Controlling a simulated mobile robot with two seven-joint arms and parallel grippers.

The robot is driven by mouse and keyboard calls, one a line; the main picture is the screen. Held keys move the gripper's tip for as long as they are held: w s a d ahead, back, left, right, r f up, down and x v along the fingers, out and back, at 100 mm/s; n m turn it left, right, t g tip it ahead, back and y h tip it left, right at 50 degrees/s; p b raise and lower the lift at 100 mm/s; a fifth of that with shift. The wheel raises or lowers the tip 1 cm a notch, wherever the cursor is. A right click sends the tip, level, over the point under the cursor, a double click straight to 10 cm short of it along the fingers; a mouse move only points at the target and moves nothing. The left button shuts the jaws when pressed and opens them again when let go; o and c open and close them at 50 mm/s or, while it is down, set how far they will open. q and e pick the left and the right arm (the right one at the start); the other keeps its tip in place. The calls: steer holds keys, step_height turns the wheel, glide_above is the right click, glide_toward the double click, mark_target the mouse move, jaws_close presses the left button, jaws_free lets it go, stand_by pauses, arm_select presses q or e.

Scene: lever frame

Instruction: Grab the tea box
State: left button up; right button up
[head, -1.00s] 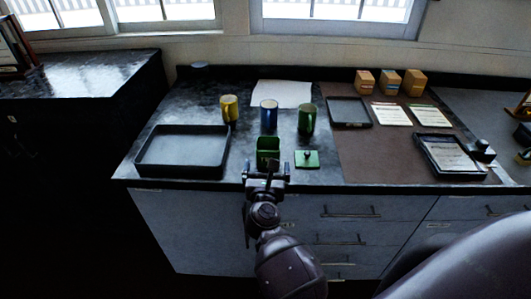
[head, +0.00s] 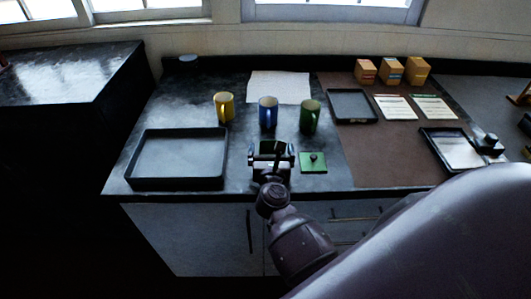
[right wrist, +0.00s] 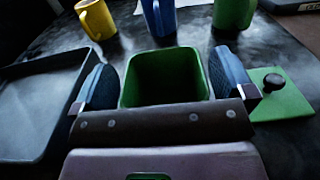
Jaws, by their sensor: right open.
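The tea box, a green open-topped box (right wrist: 165,70), stands upright on the dark counter and looks empty inside. Its green square lid (head: 313,161) with a black knob lies flat to its right, and the lid also shows in the right wrist view (right wrist: 280,98). My right gripper (head: 271,152) is open, with its blue-padded fingers on either side of the box in the right wrist view (right wrist: 165,84). I cannot tell whether the fingers touch its walls. In the head view the gripper hides most of the box. My left gripper is not in view.
A black tray (head: 133,183) lies to the left. Yellow (head: 224,107), blue (head: 268,113) and green (head: 310,116) mugs stand behind the box. A white sheet (head: 279,87) lies farther back. A brown mat (head: 365,150) with small trays, cards and boxes is to the right.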

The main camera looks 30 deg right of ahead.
steer(key=shift+s+r, duration=0.1)
steer(key=shift+s, duration=0.15)
steer(key=shift+c, duration=0.8)
steer(key=c, duration=0.7)
steer(key=shift+c, duration=1)
steer(key=shift+w+r, duration=0.1)
